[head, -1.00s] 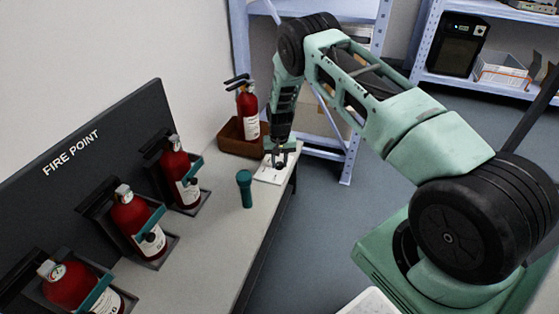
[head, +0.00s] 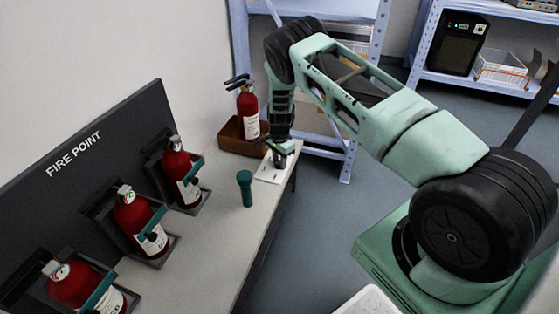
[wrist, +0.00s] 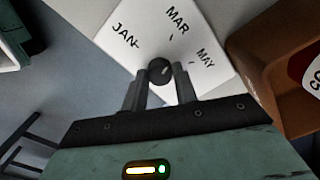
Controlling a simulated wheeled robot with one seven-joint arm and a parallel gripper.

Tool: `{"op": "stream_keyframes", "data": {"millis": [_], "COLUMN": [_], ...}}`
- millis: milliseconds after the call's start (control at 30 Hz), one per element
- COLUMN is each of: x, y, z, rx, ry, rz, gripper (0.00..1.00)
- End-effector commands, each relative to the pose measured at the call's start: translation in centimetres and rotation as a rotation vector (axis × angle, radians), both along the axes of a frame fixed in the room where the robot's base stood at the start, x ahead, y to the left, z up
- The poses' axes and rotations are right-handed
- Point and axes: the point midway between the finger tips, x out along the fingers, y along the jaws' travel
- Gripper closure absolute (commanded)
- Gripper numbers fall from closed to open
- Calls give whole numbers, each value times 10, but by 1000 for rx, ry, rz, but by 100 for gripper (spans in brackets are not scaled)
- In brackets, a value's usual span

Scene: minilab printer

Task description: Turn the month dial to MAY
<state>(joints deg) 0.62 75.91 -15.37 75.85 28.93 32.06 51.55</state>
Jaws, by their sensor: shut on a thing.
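The month dial's white plate (wrist: 205,30) shows JAN, MAR and MAY in the wrist view, each with a short tick. Its dark round knob (wrist: 160,70) is between the fingertips of my gripper (wrist: 159,85), which is shut on it. I cannot clearly tell which month the knob points to. In the head view the plate (head: 268,175) lies at the far end of the bench, and my gripper (head: 279,160) comes down onto it from above, hiding the knob.
A brown tray (head: 232,146) with a red extinguisher (head: 248,112) stands beside the plate. A teal torch (head: 246,188) stands nearer on the bench (head: 215,235). Several extinguishers sit in brackets along the left FIRE POINT board (head: 60,190). Open floor lies to the right.

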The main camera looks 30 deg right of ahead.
Motion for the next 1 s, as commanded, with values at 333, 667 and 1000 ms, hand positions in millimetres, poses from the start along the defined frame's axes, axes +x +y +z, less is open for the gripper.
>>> {"op": "stream_keyframes", "data": {"millis": [333,667,1000], "x": [0,0,0], "y": [1,1,1], "z": [0,0,0], "rx": [1,1,1], "ry": [1,0,1], "rz": [-326,-599,-762], "gripper": [94,94,94]}}
